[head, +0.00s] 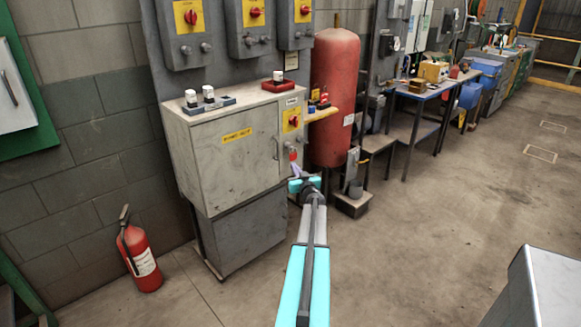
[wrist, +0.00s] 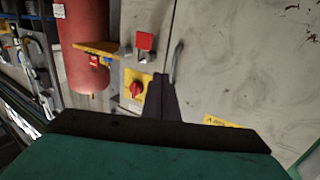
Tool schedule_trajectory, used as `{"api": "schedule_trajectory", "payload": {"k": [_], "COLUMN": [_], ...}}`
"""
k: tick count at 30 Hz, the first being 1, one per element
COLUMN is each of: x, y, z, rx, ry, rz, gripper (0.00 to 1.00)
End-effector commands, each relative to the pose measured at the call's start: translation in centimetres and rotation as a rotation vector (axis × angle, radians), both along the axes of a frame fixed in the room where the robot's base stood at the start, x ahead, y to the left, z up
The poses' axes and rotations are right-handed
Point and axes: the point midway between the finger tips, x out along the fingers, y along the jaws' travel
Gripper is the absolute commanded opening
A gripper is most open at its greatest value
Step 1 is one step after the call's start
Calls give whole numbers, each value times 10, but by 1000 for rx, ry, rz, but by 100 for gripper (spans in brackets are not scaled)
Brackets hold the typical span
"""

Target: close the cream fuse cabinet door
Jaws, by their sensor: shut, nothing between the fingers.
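The cream fuse cabinet (head: 218,165) stands against the wall, worn and off-white, with a yellow label on its wide door (head: 238,155). The door's upright handle (head: 276,147) is at its right edge, next to a narrow panel with a red-and-yellow switch (head: 292,119). The door looks about flush with that panel; a small gap cannot be ruled out. My gripper (head: 297,174) is shut and empty, in front of the cabinet's lower right side. The wrist view is turned over: the shut fingers (wrist: 162,80) overlap the panel beside the handle (wrist: 177,62) and door (wrist: 245,60).
A red tank (head: 335,95) stands right of the cabinet, with a small shelf between. A fire extinguisher (head: 138,250) is on the floor at left. Switch boxes (head: 250,25) hang above. A workbench (head: 415,92) stands farther right. The floor (head: 430,220) at right is mostly clear.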

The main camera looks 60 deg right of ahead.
Motion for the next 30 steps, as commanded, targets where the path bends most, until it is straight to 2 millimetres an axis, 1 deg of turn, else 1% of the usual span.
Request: {"api": "schedule_trajectory", "payload": {"k": [1, 3, 10, 26, 30], "x": [-6, -11, -21, -20, -12], "y": [5, 7, 12, 13, 17], "z": [0, 0, 0, 0, 0], "rx": [1, 0, 0, 0, 0], "ry": [1, 0, 0, 0, 0], "rz": [-1, 0, 1, 2, 11], "gripper": [0, 0, 0, 0, 0]}}
